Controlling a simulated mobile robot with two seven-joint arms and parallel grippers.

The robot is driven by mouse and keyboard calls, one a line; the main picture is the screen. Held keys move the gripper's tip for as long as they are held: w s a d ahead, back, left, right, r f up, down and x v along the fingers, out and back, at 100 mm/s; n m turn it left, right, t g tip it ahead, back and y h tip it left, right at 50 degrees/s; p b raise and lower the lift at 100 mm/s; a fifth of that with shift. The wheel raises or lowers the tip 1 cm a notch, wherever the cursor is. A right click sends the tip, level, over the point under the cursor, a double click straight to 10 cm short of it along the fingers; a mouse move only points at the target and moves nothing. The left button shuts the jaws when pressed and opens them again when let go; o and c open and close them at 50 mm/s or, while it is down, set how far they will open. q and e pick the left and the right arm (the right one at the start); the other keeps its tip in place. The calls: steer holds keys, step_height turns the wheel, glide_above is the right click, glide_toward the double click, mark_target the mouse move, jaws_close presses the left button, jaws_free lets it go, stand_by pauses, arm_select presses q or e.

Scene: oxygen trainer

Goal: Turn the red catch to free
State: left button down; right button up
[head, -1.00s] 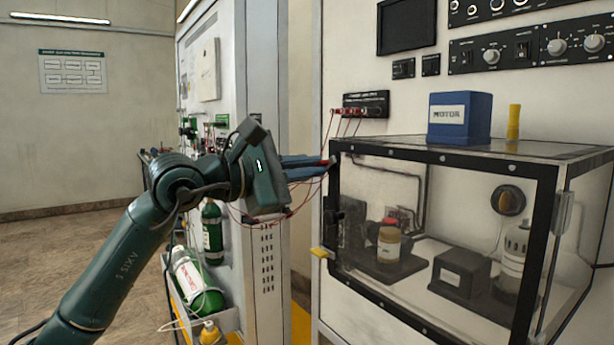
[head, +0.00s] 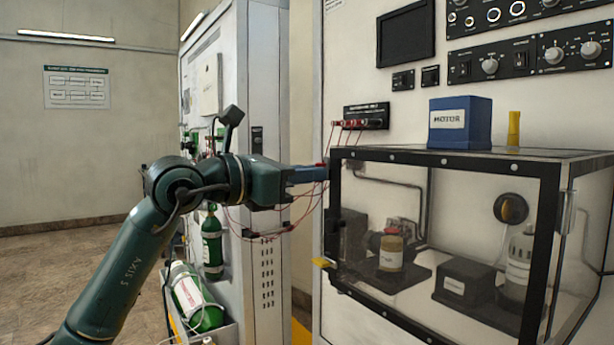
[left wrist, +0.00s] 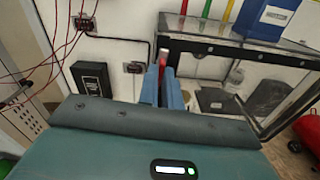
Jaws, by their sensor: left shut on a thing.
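The red catch (head: 321,165) shows as a small red piece at the upper left corner of the clear case, by my left fingertips. In the left wrist view the red catch (left wrist: 163,58) stands between the tips of the two blue fingers, beside the case's dark frame. My left gripper (head: 322,174) is shut on it, reaching in level from the left; it also shows in the left wrist view (left wrist: 162,78). The fingers hide much of the catch, so its exact setting cannot be told. My right gripper is not in view.
The clear case (head: 440,162) with black edges stands right of the gripper, with a blue motor box (head: 460,124) on top. Red wires hang from a black socket panel (head: 366,116) close behind the fingers. A yellow tab (head: 322,262) sticks out lower on the case.

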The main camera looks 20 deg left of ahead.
arm_select(q)
steer(key=shift+n, duration=0.6)
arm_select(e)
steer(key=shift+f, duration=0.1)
arm_select(q)
steer(key=c, duration=1.6)
jaws_free()
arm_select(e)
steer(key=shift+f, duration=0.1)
arm_select(q)
steer(key=b+v, duration=0.3)
steer(key=v, duration=1)
steer(key=shift+a, duration=0.1)
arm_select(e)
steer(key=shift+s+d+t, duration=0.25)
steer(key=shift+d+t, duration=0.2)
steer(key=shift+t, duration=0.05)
